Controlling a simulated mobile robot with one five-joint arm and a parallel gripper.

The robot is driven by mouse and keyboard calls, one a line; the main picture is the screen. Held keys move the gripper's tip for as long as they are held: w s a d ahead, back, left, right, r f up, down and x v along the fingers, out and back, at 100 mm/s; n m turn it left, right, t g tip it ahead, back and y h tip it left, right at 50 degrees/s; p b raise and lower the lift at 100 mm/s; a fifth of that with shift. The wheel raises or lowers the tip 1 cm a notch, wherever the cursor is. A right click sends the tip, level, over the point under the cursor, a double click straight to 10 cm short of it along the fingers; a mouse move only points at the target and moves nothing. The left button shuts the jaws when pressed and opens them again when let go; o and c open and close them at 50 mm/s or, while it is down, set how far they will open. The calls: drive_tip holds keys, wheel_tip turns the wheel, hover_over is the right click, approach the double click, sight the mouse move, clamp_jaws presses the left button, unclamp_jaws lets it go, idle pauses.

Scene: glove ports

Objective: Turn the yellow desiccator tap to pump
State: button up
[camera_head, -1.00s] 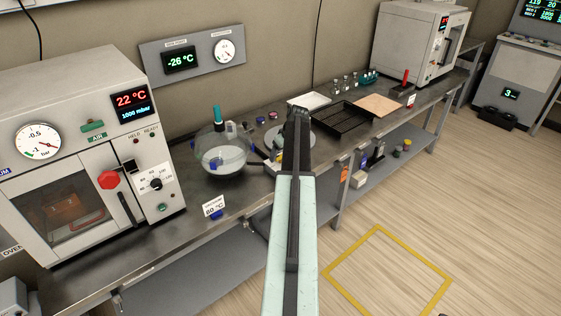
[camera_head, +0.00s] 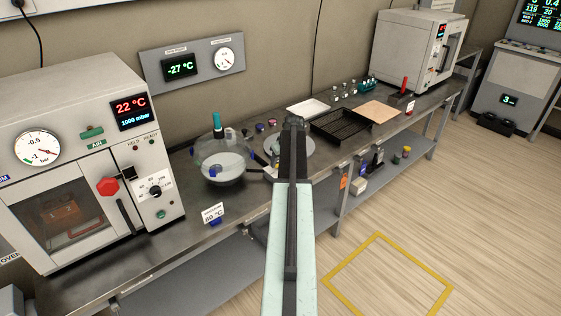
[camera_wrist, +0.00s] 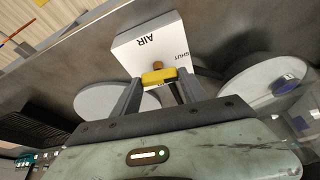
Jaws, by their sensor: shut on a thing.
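The yellow tap handle (camera_wrist: 158,77) sits between the fingers of my gripper (camera_wrist: 158,86) in the wrist view, and the gripper is shut on it. Behind it is a white block (camera_wrist: 150,45) with the words AIR and SHUT readable on its face; no PUMP label can be read. A small brown knob (camera_wrist: 157,64) shows just past the handle. In the head view my arm's end hides most of the tap. The glass desiccator (camera_head: 222,160) with a teal-topped stem stands on the bench left of my gripper (camera_head: 294,124).
A vacuum oven (camera_head: 85,165) stands at the left of the steel bench. A black tray (camera_head: 342,124), a white tray (camera_head: 308,107) and a tan board (camera_head: 380,111) lie right of my arm. A wall panel (camera_head: 192,62) reads -27 °C. The floor at right is clear.

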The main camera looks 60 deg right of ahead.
drive_tip(key=m, duration=0.2)
drive_tip(key=m+g+h, duration=0.1)
drive_tip(key=m, duration=0.1)
drive_tip(key=shift+w+a+m+h, duration=0.1)
drive_tip(key=shift+m+h, duration=0.2)
drive_tip(key=m+g, duration=0.1)
drive_tip(key=m, duration=0.2)
drive_tip(key=shift+w+m+h, duration=0.15)
drive_tip(key=shift+m+h, duration=0.15)
drive_tip(key=m+g, duration=0.2)
drive_tip(key=m, duration=0.2)
drive_tip(key=shift+w, duration=0.1)
drive_tip(key=shift+m+g, duration=0.6)
drive_tip(key=shift+m, duration=1.6)
drive_tip(key=o, duration=1.4)
